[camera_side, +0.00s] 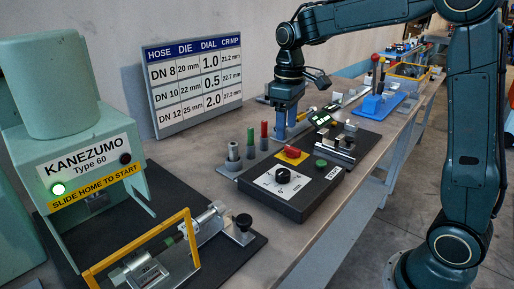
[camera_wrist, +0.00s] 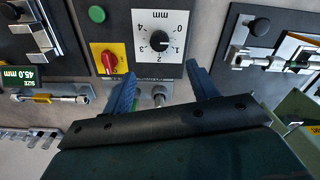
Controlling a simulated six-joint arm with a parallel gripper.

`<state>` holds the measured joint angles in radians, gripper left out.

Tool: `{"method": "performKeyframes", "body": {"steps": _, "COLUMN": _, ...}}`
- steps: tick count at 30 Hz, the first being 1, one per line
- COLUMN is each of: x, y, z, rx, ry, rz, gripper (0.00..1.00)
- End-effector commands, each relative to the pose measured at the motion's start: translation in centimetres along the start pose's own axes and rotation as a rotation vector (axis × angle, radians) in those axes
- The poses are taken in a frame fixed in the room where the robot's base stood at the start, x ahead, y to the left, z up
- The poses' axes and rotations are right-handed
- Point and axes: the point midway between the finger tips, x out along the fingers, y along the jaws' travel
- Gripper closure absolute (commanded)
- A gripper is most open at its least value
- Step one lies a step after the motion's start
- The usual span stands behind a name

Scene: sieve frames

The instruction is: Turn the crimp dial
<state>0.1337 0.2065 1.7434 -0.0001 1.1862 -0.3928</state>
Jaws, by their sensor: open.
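The crimp dial is a black knob (camera_side: 283,175) on a white scale plate on a dark control box. In the wrist view the knob (camera_wrist: 159,40) and its printed scale show clearly, but its exact setting is too small to read surely. My gripper (camera_side: 284,132) points down behind the box, near the colored pegs and apart from the knob. In the wrist view my gripper's blue fingers (camera_wrist: 161,88) are spread wide with nothing held, and the knob lies beyond their tips.
A red switch (camera_side: 292,152) on yellow and a green button (camera_side: 321,163) share the box. Pegs (camera_side: 251,138) stand behind it. A hose, die and dial chart (camera_side: 195,80) stands at the back. A green press (camera_side: 85,150) with a yellow guard (camera_side: 140,246) is at left.

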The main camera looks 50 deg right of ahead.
Motion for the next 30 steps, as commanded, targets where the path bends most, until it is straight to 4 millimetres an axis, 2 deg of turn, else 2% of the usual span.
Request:
{"method": "performKeyframes", "body": {"steps": 10, "x": 0.4, "y": 0.2, "z": -0.2, "rx": -0.003, "ry": -0.006, "rz": -0.003, "gripper": 0.41}}
{"method": "performKeyframes", "body": {"steps": 16, "x": 1.6, "y": 0.1, "z": -0.2, "rx": -0.003, "ry": -0.007, "rz": -0.003, "gripper": 0.41}}
{"method": "performKeyframes", "body": {"steps": 20, "x": 3.0, "y": 0.1, "z": -0.1, "rx": -0.003, "ry": -0.009, "rz": -0.004, "gripper": 0.41}}
{"method": "performKeyframes", "body": {"steps": 30, "x": 8.1, "y": 0.1, "z": -0.1, "rx": -0.003, "ry": -0.009, "rz": -0.004, "gripper": 0.41}}
